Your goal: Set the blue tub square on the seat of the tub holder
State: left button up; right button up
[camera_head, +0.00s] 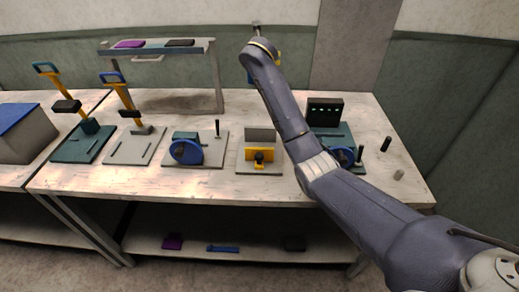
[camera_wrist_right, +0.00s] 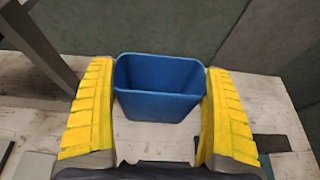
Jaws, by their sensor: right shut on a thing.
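The blue tub (camera_wrist_right: 160,103) is open-topped and looks empty in the right wrist view. My right gripper (camera_wrist_right: 159,78) is shut on it, with one yellow ribbed finger on each side. The tub hangs above the pale worktop. In the head view my right arm reaches over the back of the bench, and only a sliver of the blue tub (camera_head: 250,79) shows beside the arm. A fixture with a grey upright plate and a yellow block (camera_head: 260,155) stands left of the arm. I cannot tell whether it is the tub holder. My left gripper is out of view.
A rack (camera_head: 160,47) stands at the back left. Lever fixtures (camera_head: 85,145) and a fixture with a blue wheel (camera_head: 195,150) line the bench. Right of my arm are a dark box (camera_head: 325,112), a second blue wheel and small pegs (camera_head: 386,144).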

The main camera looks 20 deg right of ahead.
jog(key=s+a+n+y, duration=0.1)
jog(key=s+a, duration=0.6)
jog(key=a, duration=0.1)
jog(key=s+d+r+h, duration=0.15)
jog(key=s+r, duration=0.25)
jog(key=s, duration=0.7)
jog(key=shift+m, duration=0.5)
jog(key=shift+s+d+f, duration=0.1)
jog(key=shift+d+f, duration=0.1)
jog(key=shift+f, duration=3.2)
jog(key=shift+s+d+f, duration=0.15)
jog(key=shift+f, duration=3.3)
jog(key=shift+s+d+f, duration=0.1)
jog(key=shift+d+f, duration=0.1)
jog(key=shift+f, duration=3.2)
jog(key=shift+f, duration=0.1)
jog(key=o, duration=1)
jog(key=shift+c, duration=0.2)
